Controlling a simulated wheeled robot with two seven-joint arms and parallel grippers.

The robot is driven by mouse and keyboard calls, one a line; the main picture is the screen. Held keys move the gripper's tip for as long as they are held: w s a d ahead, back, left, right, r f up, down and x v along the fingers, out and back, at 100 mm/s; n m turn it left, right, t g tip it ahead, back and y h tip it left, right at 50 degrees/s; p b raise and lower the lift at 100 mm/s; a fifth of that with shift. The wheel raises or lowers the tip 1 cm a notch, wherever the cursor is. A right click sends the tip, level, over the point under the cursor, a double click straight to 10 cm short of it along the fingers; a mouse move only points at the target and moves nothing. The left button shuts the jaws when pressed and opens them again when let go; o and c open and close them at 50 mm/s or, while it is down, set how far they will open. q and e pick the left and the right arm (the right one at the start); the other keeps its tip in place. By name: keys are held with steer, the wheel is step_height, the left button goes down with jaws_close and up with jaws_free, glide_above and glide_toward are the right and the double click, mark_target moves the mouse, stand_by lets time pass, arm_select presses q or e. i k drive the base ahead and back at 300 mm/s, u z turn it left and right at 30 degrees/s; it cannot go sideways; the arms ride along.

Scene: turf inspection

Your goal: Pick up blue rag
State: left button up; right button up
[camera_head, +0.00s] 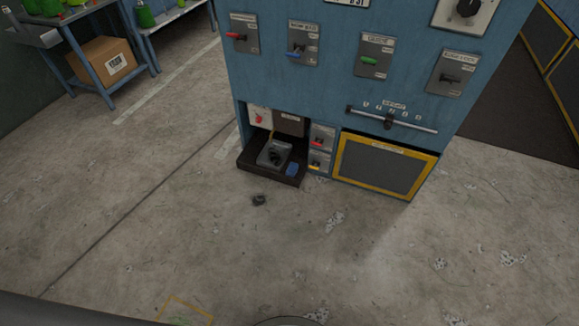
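A small blue item (292,169), which may be the blue rag, lies at the front right of a dark open tray (262,174) low on the blue cabinet. It is too small to tell its material or folds. A grey block with a dark round part (274,154) sits in the tray to its left. Neither of my grippers is in view.
The blue cabinet (340,85) carries several switches and a slider (390,122). A yellow-framed panel (385,168) is right of the tray. A bench with a cardboard box (102,61) stands upper left. The foreground floor is mostly clear.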

mark_target(292, 170)
steer(key=z, duration=0.25)
steer(key=i, duration=1.45)
steer(key=z, duration=0.35)
